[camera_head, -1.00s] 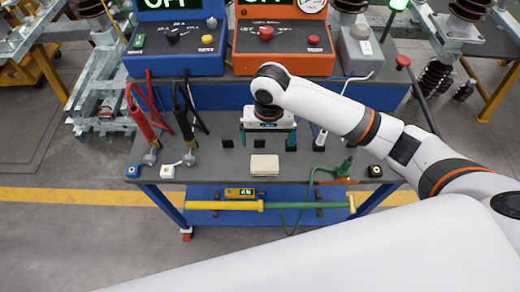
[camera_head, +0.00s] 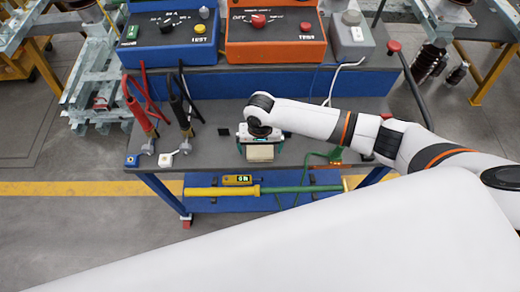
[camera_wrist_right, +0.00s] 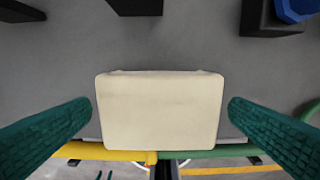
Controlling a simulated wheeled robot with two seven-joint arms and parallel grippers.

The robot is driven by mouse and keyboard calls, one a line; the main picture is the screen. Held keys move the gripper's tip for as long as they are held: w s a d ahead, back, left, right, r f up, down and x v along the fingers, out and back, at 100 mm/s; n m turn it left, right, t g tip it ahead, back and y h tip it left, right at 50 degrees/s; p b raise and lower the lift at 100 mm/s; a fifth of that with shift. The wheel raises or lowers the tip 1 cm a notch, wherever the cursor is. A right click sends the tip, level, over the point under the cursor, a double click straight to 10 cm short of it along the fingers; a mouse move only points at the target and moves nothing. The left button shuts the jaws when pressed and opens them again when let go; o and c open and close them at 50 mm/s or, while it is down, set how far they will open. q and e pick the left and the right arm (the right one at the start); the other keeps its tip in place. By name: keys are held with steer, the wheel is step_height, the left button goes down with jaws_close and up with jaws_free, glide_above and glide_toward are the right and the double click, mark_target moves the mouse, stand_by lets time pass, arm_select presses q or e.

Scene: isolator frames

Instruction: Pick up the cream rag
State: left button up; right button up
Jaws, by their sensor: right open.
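The cream rag (camera_head: 260,154) is a small folded block lying near the front edge of the grey bench top. In the right wrist view the rag (camera_wrist_right: 160,110) fills the middle. My right gripper (camera_head: 260,148) is right above the rag in the head view. Its two teal fingers (camera_wrist_right: 160,128) stand open on either side of the rag, with a gap at each side. My left gripper is not in view.
Red clamps (camera_head: 140,108) and black clamps (camera_head: 183,112) stand at the left. A blue tester (camera_head: 168,38) and an orange tester (camera_head: 275,38) stand behind. A green clamp (camera_head: 335,155) lies to the right. A yellow-green rod (camera_head: 228,191) rests on the lower shelf.

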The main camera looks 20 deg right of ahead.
mark_target(260, 149)
steer(key=c, duration=1)
step_height(260, 149, up, 10)
steer(key=shift+b, duration=0.5)
